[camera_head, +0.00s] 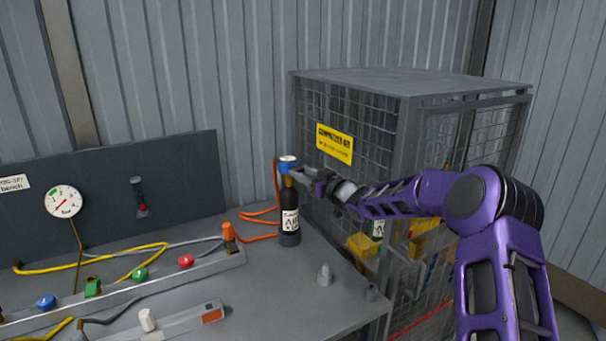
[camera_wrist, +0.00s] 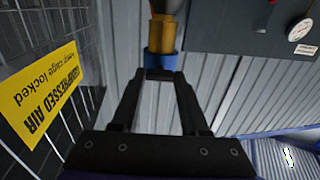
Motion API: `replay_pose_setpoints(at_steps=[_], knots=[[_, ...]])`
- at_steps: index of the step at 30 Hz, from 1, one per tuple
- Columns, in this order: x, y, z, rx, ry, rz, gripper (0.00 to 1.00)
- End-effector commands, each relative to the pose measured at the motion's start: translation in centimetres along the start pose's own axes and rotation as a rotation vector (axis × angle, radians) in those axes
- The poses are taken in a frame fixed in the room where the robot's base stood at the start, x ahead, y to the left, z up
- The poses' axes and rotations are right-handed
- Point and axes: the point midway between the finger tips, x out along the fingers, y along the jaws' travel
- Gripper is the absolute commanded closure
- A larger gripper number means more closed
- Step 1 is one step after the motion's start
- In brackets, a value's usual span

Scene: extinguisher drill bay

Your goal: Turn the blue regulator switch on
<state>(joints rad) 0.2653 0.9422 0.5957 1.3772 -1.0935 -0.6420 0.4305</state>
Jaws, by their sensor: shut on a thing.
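A black air bottle (camera_head: 290,212) with a white label stands upright on the bench, with a blue regulator switch (camera_head: 287,160) at its top. In the wrist view the blue switch (camera_wrist: 161,62) sits below a brass-coloured neck (camera_wrist: 161,37), between and just beyond my fingertips. My gripper (camera_head: 292,172) reaches in from the right at the height of the bottle's top. In the wrist view my gripper (camera_wrist: 160,75) has its fingertips close against the blue switch, shut on it. The exact contact is partly hidden in the head view.
A wire mesh cage (camera_head: 400,85) with a yellow sign (camera_head: 334,143) stands right of the bottle, close to my arm. Orange hose (camera_head: 262,213) runs behind the bottle to an orange fitting (camera_head: 229,232). A rail (camera_head: 170,272) with coloured knobs crosses the grey bench (camera_head: 262,300). A small grey fitting (camera_head: 325,275) stands in front.

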Motion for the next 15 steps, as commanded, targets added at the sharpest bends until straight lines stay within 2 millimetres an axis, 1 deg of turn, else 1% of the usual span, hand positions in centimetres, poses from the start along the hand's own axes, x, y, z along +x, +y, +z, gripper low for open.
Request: replay_pose_setpoints(at_steps=[8, 15], knots=[[-0.01, 0.02, 0.19, -0.069, 0.000, 0.000, 1.00], [0.02, -0.04, 0.41, -0.237, 0.001, 0.000, 1.00]])
